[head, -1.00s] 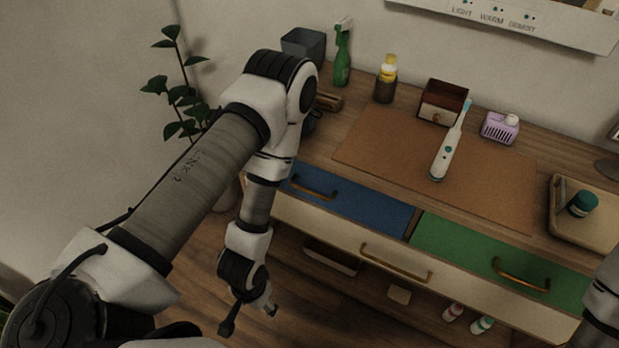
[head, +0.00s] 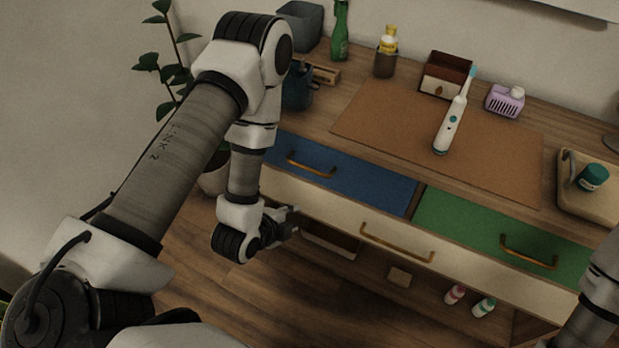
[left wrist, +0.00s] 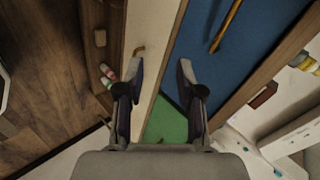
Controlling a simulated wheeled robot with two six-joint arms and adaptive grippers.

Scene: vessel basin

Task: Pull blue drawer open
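The blue drawer (head: 355,183) is at the upper left of the cabinet front and looks shut. Its brass bar handle (head: 311,166) is on the drawer's left part. In the left wrist view, the blue front (left wrist: 225,68) fills the upper right, with the handle (left wrist: 226,27) near the top edge. My left gripper (head: 291,222) is below and in front of the blue drawer, apart from the handle. Its fingers (left wrist: 160,78) are spread with nothing between them. Only part of my right arm shows at the lower right of the head view; its gripper is out of view.
A green drawer (head: 470,220) is to the right, and a cream drawer (head: 330,213) with a brass handle lies below. On the top are a toothbrush (head: 452,120), a brown mat (head: 400,140) and a tray (head: 570,200). A potted plant (head: 165,65) stands at the left.

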